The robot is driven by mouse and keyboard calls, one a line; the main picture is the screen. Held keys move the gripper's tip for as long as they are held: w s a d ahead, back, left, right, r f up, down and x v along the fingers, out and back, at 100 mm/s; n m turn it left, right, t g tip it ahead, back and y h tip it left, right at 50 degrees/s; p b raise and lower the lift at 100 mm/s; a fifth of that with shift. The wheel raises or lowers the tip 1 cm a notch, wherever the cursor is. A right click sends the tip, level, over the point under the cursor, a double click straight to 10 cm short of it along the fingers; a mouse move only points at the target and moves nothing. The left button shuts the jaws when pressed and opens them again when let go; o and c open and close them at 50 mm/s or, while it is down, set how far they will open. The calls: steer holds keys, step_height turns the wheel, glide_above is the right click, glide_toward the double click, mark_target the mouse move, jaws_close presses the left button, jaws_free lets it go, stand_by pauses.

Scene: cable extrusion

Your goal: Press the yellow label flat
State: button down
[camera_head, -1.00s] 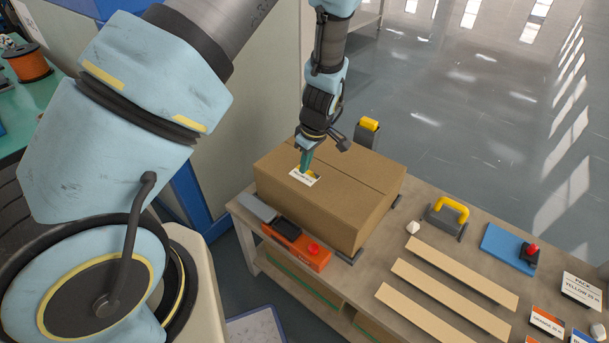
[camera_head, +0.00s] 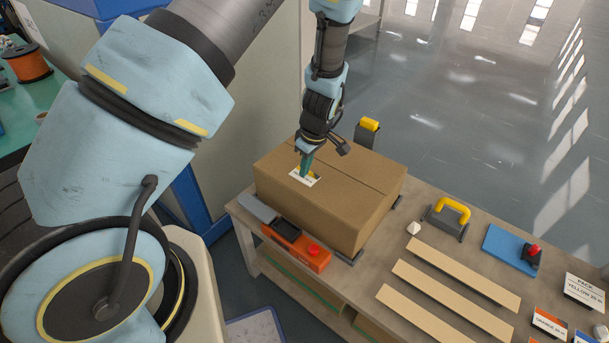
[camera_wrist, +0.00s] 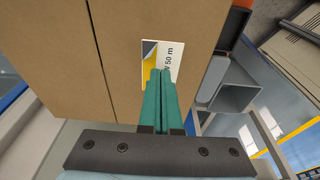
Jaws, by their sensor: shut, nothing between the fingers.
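The label (camera_wrist: 172,62) is white with a yellow part and printed text ending in "50 m". It lies on the top of a closed cardboard box (camera_head: 345,190), near the box's left edge in the head view, where it also shows (camera_head: 310,180). My gripper (camera_wrist: 161,73) has green fingers held together with nothing between them. The fingertips are over the label and hide part of it. In the head view my gripper (camera_head: 304,176) points down at the label. I cannot tell whether the tips touch it.
The box stands on a wooden bench. An orange device with a red button (camera_head: 300,247) is along its near side. Wooden strips (camera_head: 455,285), a yellow-handled tool (camera_head: 448,212) and a blue plate (camera_head: 507,245) lie to the right.

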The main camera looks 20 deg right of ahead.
steer(key=shift+r, duration=0.1)
step_height(320, 180, up, 8)
steer(key=p, duration=0.6)
